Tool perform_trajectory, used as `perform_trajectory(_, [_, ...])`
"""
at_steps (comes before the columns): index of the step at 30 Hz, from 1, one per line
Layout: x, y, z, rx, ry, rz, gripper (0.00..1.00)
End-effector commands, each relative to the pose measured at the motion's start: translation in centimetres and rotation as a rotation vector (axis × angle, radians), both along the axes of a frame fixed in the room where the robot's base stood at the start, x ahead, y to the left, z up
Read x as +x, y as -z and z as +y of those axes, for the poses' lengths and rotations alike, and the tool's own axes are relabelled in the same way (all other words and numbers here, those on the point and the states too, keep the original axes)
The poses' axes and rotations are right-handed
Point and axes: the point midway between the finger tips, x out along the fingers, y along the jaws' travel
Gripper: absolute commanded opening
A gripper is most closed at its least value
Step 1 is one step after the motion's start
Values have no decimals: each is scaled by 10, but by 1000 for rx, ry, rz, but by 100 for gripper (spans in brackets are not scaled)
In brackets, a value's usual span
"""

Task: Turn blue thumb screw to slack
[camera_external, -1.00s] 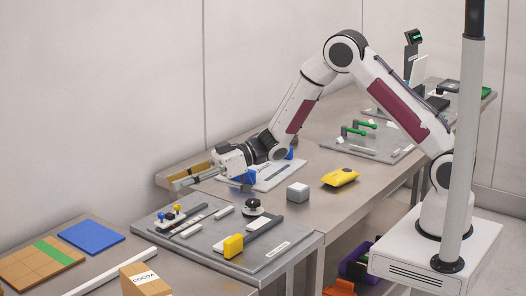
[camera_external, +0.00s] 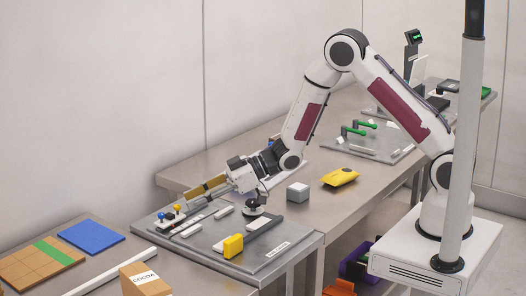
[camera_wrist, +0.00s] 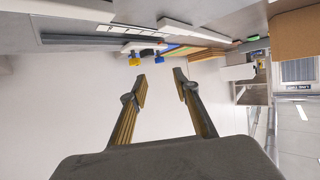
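The blue thumb screw (camera_external: 161,215) stands at the left end of the grey fixture board (camera_external: 205,252), on a small dark base. A yellow knob (camera_external: 177,208) stands close beside it. In the wrist view a small blue part (camera_wrist: 147,52) shows beyond the fingers; I cannot tell for sure that it is the thumb screw. My gripper (camera_external: 183,195) points left over the board, with its fingertips above and near the knobs. The wrist view shows the two fingers (camera_wrist: 160,84) apart, with nothing between them.
A black round-based part (camera_external: 254,209) stands below my wrist on the board. A yellow block (camera_external: 233,246) sits at the board's front. A grey cube (camera_external: 298,192) and a yellow device (camera_external: 341,177) lie on the table to the right. A blue mat (camera_external: 91,237) lies at left.

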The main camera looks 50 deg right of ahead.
Motion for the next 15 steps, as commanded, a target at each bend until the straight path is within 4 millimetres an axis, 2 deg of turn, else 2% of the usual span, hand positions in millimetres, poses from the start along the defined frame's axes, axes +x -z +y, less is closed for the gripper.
perform_trajectory(8, [9,6,12,0,-2,1,30])
perform_trajectory(15, [24,16,29,0,-2,0,30])
